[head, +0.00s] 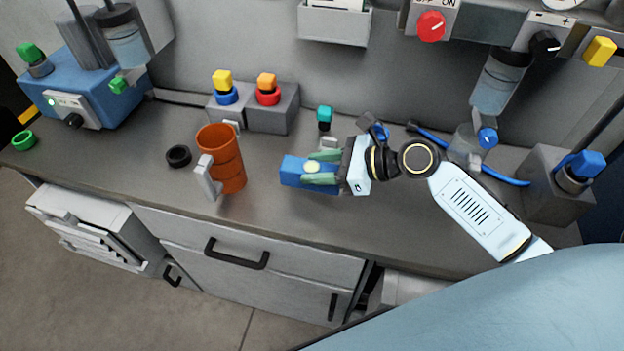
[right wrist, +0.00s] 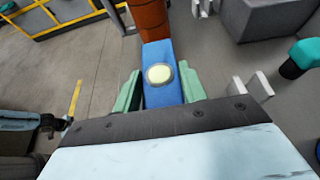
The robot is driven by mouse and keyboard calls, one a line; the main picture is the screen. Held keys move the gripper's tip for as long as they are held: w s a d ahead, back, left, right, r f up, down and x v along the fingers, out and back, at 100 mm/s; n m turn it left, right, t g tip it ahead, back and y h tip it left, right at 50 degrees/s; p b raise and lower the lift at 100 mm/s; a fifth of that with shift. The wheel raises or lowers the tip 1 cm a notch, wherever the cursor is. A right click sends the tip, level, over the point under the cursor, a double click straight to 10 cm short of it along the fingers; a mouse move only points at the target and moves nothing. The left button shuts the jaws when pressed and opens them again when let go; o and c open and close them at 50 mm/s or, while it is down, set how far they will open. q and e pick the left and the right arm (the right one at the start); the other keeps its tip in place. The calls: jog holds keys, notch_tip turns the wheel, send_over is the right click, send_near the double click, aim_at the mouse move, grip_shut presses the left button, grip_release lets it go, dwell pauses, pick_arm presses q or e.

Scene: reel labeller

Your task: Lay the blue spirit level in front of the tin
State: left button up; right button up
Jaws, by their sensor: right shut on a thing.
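The blue spirit level (head: 292,168) is a short blue block with a round pale vial on top. My right gripper (head: 322,170) has its green fingers shut on both sides of it. In the right wrist view, the level (right wrist: 158,60) lies between the fingers (right wrist: 160,88), its far end pointing toward the tin. I cannot tell whether it touches the bench. The tin, an orange ribbed cylinder (head: 228,160), stands upright on the bench to the left of the level, with a gap between them. It also shows, cut off, in the right wrist view (right wrist: 154,18). My left gripper is not in view.
A white bracket (head: 207,178) stands at the tin's front left. A black ring (head: 178,156) lies left of the tin. Grey blocks with coloured knobs (head: 273,112) stand behind. A teal-capped post (head: 324,118) is behind the level. The bench front (head: 270,215) is clear.

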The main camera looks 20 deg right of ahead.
notch_tip(320, 180, down, 4)
jog(key=shift+r+b, duration=0.1)
jog(key=shift+b, duration=0.6)
jog(key=o, duration=1.1)
